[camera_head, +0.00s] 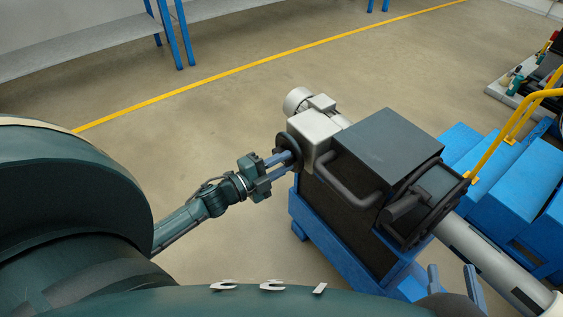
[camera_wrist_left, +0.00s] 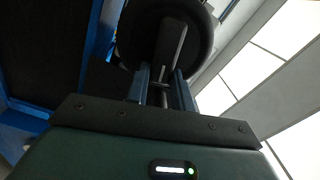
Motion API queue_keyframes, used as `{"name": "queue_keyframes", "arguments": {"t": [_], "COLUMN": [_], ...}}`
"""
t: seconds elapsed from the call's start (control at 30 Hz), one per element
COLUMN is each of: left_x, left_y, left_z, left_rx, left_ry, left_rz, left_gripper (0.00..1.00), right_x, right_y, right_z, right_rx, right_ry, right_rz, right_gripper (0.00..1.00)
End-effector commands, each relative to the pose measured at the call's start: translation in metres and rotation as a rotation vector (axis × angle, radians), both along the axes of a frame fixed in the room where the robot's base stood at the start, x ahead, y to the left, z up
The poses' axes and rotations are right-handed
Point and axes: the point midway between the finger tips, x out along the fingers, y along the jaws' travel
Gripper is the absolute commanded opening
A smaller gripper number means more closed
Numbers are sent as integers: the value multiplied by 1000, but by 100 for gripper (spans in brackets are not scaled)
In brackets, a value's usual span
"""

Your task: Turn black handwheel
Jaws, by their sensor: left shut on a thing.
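The exact contact is hard to see. My right gripper (camera_head: 451,274) is at the lower right, its fingers apart and empty.
The winder (camera_head: 388,142) has a dark box-shaped body on a blue frame, with a curved dark handle (camera_head: 345,181) near the handwheel. Blue steps (camera_head: 515,180) with a yellow rail (camera_head: 490,145) stand at the right. The floor to the left and behind is clear.

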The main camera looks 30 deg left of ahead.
Motion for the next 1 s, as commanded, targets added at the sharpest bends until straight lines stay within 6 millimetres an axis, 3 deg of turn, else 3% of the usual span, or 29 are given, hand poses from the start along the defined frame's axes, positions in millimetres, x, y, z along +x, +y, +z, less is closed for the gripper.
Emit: {"name": "queue_keyframes", "arguments": {"t": [0.33,0.37,0.6,0.87,1.0], "left_x": [0,0,0,-1,-11], "left_y": [-1,-1,0,0,5], "left_z": [-1,-1,0,0,0], "left_rx": [2,1,1,1,2], "left_ry": [0,0,1,1,2], "left_rz": [-1,-1,0,0,1], "left_gripper": [1,24,44,45,45], "right_x": [-1,-1,-1,-1,0], "right_y": [1,1,1,1,1], "right_z": [1,1,1,1,3], "right_rx": [1,1,2,2,1], "right_ry": [-2,-2,-2,-3,7], "right_rz": [5,5,6,5,3], "right_gripper": [36,36,36,36,36]}}
